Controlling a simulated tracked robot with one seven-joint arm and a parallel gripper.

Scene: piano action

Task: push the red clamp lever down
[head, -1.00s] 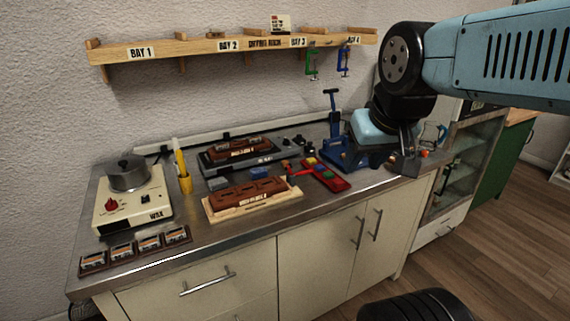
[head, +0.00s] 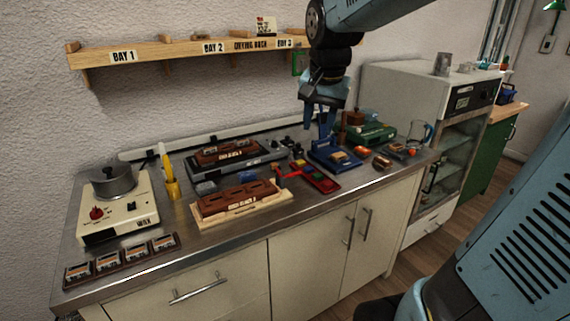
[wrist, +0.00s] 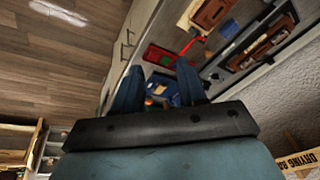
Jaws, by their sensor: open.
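The red lever (head: 292,173) lies on the bench between the brown mold block and a small red tray (head: 322,182); I cannot tell its exact tilt. It also shows in the wrist view (wrist: 191,46), left of the brown block. My gripper (head: 319,136) points down above the blue press (head: 335,161), to the right of the lever and apart from it. In the wrist view my gripper (wrist: 158,75) has its two blue fingers spread with nothing held between them. The fingers hide part of the press.
The brown mold block (head: 235,197) sits on a pale wooden base left of the lever. A grey fixture (head: 262,158) stands behind it. A green device (head: 373,133) and small items are to the right. The shelf (head: 180,49) runs along the wall above.

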